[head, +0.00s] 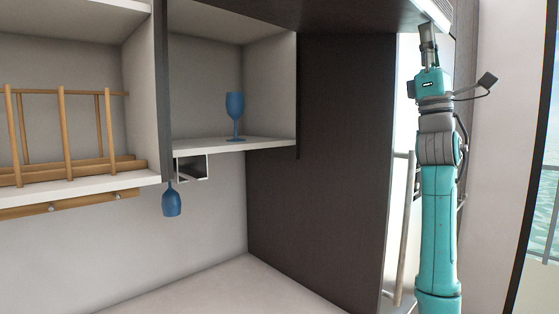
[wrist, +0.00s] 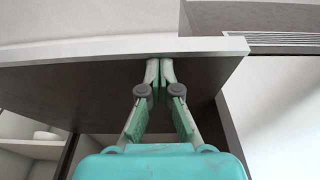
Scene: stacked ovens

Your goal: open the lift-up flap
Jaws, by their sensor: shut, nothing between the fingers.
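The lift-up flap (head: 340,14) is a dark panel raised over the open cabinet at the top of the head view. In the wrist view its dark underside (wrist: 80,85) and pale front edge (wrist: 90,49) fill the upper part. My gripper (head: 428,30) reaches up at the right end of the flap. In the wrist view my gripper (wrist: 160,66) is shut and empty, with its fingertips at the underside just below the pale edge. I cannot tell whether they touch it.
A blue glass (head: 235,112) stands on the open cabinet's shelf (head: 215,146). Another blue glass (head: 171,202) hangs upside down below. A wooden rack (head: 62,140) stands at left. A tall dark side panel (head: 325,150) is left of my arm. The counter (head: 235,290) is clear.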

